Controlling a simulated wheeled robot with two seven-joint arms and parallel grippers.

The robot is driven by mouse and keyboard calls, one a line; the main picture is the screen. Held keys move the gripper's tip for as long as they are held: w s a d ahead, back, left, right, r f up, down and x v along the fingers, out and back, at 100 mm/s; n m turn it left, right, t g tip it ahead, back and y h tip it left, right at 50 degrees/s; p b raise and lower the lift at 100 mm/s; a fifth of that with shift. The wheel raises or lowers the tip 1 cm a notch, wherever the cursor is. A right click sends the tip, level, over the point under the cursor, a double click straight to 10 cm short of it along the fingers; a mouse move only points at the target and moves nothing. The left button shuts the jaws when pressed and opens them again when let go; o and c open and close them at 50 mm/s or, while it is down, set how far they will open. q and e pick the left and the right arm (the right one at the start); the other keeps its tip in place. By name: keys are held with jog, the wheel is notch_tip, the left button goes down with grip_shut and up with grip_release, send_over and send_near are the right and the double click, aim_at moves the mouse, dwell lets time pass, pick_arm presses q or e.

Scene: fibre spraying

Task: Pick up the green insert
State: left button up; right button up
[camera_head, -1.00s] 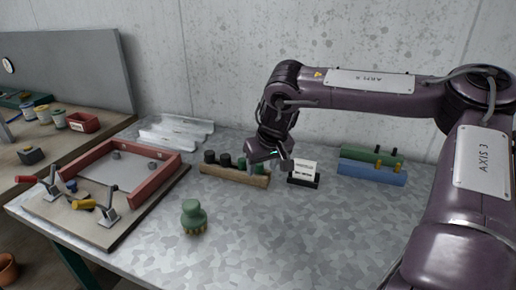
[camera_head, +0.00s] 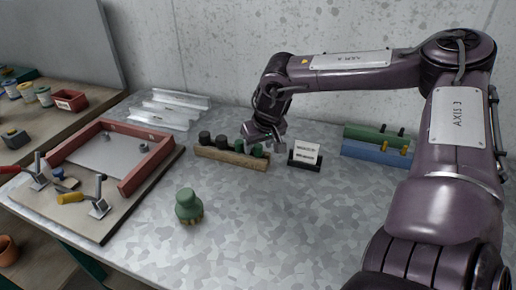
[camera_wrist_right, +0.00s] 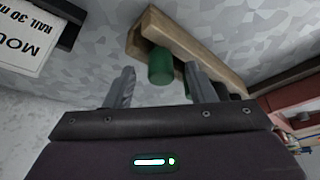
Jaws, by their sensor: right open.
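The green insert (camera_wrist_right: 160,66) is a short dark green cylinder at the wooden rack (camera_wrist_right: 190,45) in the right wrist view. In the head view, green inserts (camera_head: 257,150) stand at the right part of the rack (camera_head: 230,158), with dark ones (camera_head: 204,137) to their left. My right gripper (camera_head: 265,142) is over the rack's right end. It is open and empty, and in the wrist view its two fingers (camera_wrist_right: 158,76) lie either side of the insert in the picture. I cannot tell how far the tips are above it. My left gripper is not in view.
A sign in a black stand (camera_head: 305,155) is close right of the gripper. Green and blue blocks (camera_head: 378,151) lie farther right. A green knobbed object (camera_head: 188,207) stands in front. A red-framed fixture with clamps (camera_head: 150,165) is at left. The right front of the table is clear.

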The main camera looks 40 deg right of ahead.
jog(key=shift+w+f, duration=0.3)
jog(key=shift+f, duration=0.3)
jog(key=shift+c, duration=0.3)
jog(key=c, duration=1)
jog(key=shift+r, duration=0.2)
